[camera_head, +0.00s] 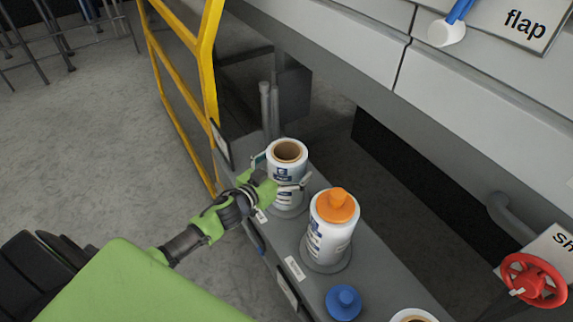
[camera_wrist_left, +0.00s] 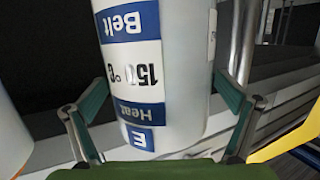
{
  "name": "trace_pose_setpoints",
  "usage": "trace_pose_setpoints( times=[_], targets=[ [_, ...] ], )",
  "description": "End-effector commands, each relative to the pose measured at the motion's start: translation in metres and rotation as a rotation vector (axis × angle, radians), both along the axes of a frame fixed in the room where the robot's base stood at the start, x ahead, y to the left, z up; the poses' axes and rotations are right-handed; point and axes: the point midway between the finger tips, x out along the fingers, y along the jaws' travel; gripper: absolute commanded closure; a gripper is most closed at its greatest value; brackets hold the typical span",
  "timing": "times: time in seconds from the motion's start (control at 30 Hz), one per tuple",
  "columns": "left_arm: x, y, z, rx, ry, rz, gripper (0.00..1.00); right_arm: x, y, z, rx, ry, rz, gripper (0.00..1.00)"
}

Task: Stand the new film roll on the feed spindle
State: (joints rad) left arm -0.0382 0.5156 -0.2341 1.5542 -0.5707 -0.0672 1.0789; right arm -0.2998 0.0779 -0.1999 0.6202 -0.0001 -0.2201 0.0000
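A white film roll (camera_head: 287,169) with blue labels and a hollow brown core stands upright on a grey round base on the ledge. It fills the middle of the left wrist view (camera_wrist_left: 160,75). My left gripper (camera_head: 282,176) reaches it from the front left. Its fingers are spread wide, one on each side of the roll's lower half, very close to its sides; contact is not clear. Another white roll (camera_head: 328,238) with an orange cap (camera_head: 338,205) stands nearer on its own round base. Whether a spindle is inside either roll is hidden. My right gripper is not visible.
A blue knob (camera_head: 343,302) and part of another roll (camera_head: 413,316) are at the near end of the ledge. A yellow guard frame (camera_head: 205,90) rises behind on the left. A red handwheel (camera_head: 532,281) is at the right. Machine panels overhang the ledge.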

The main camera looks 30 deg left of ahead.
Motion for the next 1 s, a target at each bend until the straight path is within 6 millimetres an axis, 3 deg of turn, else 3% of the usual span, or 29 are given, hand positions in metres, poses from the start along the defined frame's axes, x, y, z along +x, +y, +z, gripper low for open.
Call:
trace_pose_setpoints(
  times=[0.27, 0.8, 1.0],
  targets=[
    [0.0, 0.0, 0.007, 0.002, 0.0, -0.001, 0.01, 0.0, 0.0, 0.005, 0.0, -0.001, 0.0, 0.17],
    [-0.085, 0.011, 0.019, 0.0, 0.002, -0.001, 0.01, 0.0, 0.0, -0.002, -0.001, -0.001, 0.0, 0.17],
    [-0.107, 0.015, 0.024, -0.001, 0.001, 0.001, 0.01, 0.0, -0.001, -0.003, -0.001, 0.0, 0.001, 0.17]
  ],
)
